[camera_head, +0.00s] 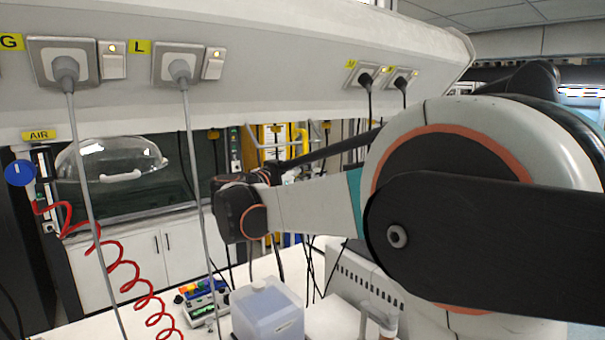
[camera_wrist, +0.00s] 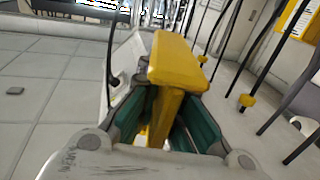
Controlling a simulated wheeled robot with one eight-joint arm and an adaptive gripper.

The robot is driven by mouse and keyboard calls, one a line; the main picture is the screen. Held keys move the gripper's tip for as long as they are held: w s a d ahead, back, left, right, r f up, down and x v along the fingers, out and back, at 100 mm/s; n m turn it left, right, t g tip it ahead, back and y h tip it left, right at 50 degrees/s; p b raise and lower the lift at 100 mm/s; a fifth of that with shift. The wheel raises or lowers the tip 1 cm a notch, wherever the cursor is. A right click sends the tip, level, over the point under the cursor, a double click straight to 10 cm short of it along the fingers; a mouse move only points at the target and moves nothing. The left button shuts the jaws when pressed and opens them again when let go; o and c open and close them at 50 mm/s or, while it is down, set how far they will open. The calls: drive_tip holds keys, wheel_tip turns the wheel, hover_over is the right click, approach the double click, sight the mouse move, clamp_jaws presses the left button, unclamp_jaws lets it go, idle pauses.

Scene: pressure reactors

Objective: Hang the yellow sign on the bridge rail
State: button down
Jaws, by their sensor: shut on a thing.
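In the wrist view, my gripper (camera_wrist: 165,112) is shut on a yellow thing (camera_wrist: 178,62), taken to be the yellow sign. Its thick yellow top stands up above the teal finger pads, and a narrower yellow part goes down between them. The fingers hide its lower end, and no writing shows on it. In the head view, my gripper and the held sign cannot be made out behind my arm. A long pale overhead beam (camera_head: 250,95) with sockets crosses the head view; I cannot tell whether it is the bridge rail.
Grey cables hang from sockets (camera_head: 180,65) on the beam. A coiled red air hose (camera_head: 118,278) hangs at left. A translucent box (camera_head: 268,312) and a small coloured device (camera_head: 203,298) stand on the white bench.

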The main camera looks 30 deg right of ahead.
drive_tip(key=shift+w+a+f+b, duration=0.15)
drive_tip(key=shift+w+f+b, duration=0.2)
drive_tip(key=shift+w+f, duration=0.35)
drive_tip(key=shift+w+a+f+b, duration=0.1)
drive_tip(key=shift+w+f+b, duration=0.3)
drive_tip(key=shift+w, duration=0.4)
drive_tip(key=c, duration=1.7)
unclamp_jaws()
drive_tip(key=shift+s+a, duration=0.1)
drive_tip(key=shift+a, duration=0.05)
